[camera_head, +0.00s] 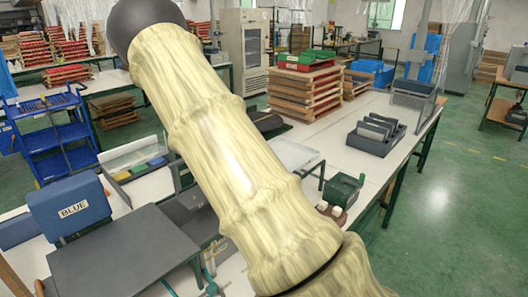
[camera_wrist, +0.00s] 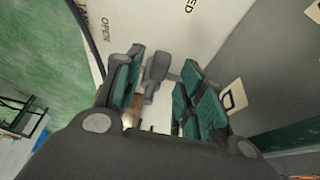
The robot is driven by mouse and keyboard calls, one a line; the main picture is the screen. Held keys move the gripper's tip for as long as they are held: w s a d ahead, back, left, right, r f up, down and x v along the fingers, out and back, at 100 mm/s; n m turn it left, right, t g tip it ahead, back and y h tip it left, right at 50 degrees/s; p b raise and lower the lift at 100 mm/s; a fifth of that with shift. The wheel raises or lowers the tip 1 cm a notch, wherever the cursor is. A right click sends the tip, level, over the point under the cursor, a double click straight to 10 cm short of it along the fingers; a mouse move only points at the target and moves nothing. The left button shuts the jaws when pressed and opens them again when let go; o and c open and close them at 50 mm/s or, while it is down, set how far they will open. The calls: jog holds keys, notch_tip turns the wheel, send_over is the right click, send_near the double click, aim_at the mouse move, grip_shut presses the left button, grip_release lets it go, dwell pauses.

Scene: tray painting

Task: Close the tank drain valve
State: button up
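A grey valve handle (camera_wrist: 157,68) shows in the wrist view, in front of a pale panel (camera_wrist: 150,25). The panel carries the word OPEN at its left and a cut-off word ending in "ED" at the top. My gripper (camera_wrist: 162,72) is open, with one teal-padded finger on each side of the handle. Gaps show between the handle and both fingers. The lower part of the handle is partly hidden, and I cannot tell which word it points to. In the head view my arm crosses the middle, and my gripper and the valve are not visible.
In the wrist view a large dark grey surface (camera_wrist: 260,50) stands close on the right. In the head view a blue box marked BLUE (camera_head: 70,207), a dark flat slab (camera_head: 125,255) and a green box (camera_head: 343,188) are near my arm. Free green floor (camera_head: 450,215) lies right.

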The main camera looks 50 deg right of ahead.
jog(key=v, duration=1.1)
jog(key=shift+a, duration=0.1)
dwell(0.4)
